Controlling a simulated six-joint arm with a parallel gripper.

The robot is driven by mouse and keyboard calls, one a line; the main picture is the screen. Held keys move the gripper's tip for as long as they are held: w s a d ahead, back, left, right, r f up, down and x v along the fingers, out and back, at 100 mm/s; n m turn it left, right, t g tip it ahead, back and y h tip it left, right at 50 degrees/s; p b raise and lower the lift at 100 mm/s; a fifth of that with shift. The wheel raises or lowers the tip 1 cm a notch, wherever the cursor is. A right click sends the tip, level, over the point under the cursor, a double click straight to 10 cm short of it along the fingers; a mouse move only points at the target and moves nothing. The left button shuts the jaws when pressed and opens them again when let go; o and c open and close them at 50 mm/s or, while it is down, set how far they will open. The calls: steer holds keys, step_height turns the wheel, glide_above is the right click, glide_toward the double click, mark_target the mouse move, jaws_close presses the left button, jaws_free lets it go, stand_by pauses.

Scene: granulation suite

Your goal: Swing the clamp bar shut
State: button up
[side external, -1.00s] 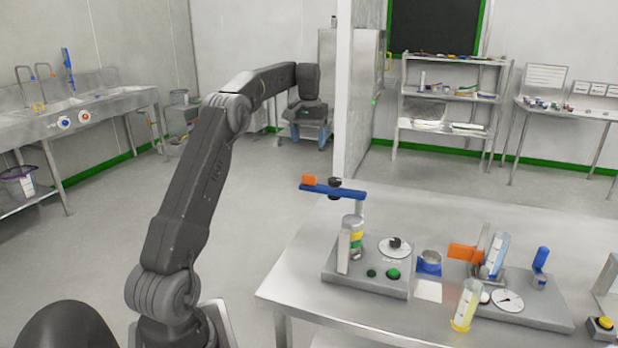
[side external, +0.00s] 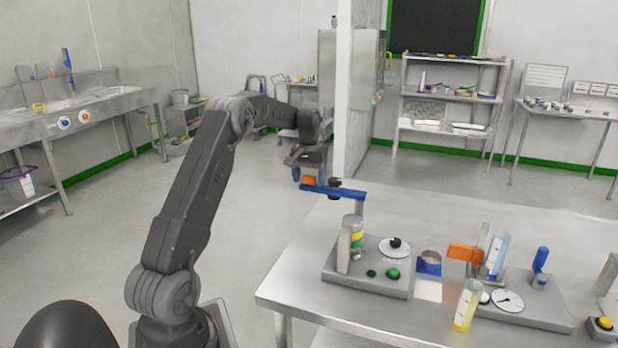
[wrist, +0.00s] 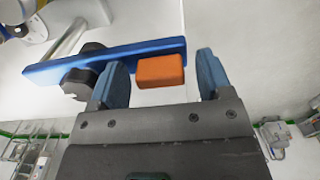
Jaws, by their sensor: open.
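The clamp bar (side external: 340,191) is a blue bar held on a post above a grey base unit (side external: 368,272), with an orange block (side external: 309,181) at its left end and a black knob (side external: 335,184) on it. A clear jar with a yellow-green band (side external: 355,238) stands below the bar. My gripper (side external: 307,178) is at the bar's orange end. In the wrist view, the blue fingers of my gripper (wrist: 163,75) are open, with the orange block (wrist: 160,71) between them. Gaps show on both sides of the block. The blue bar (wrist: 140,58) passes close to the left finger.
The steel table (side external: 290,290) also holds a blue cup holder (side external: 429,263), a cylinder with yellow liquid (side external: 465,305), and a second grey unit (side external: 545,306) with an orange clamp (side external: 465,252). A partition wall (side external: 355,90) stands behind. Open floor lies left of the table.

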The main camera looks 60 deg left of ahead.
steer(key=c, duration=1.3)
steer(key=shift+d, duration=0.1)
steer(key=shift+s+d+n, duration=0.3)
steer(key=shift+s+n, duration=0.05)
steer(key=shift+n, duration=0.05)
steer(key=s+d+n, duration=0.4)
steer(key=d+n, duration=0.3)
steer(key=d, duration=0.2)
steer(key=shift+w+d+n, duration=0.8)
steer(key=shift+d+n, duration=0.95)
steer(key=shift+d, duration=0.35)
steer(key=shift+w+d+n, duration=0.8)
steer(key=shift+d+n, duration=0.9)
steer(key=shift+d, duration=0.45)
steer(key=shift+w+d+n, duration=0.8)
steer(key=shift+d+n, duration=0.95)
steer(key=shift+d, duration=0.35)
steer(key=shift+w, duration=0.1)
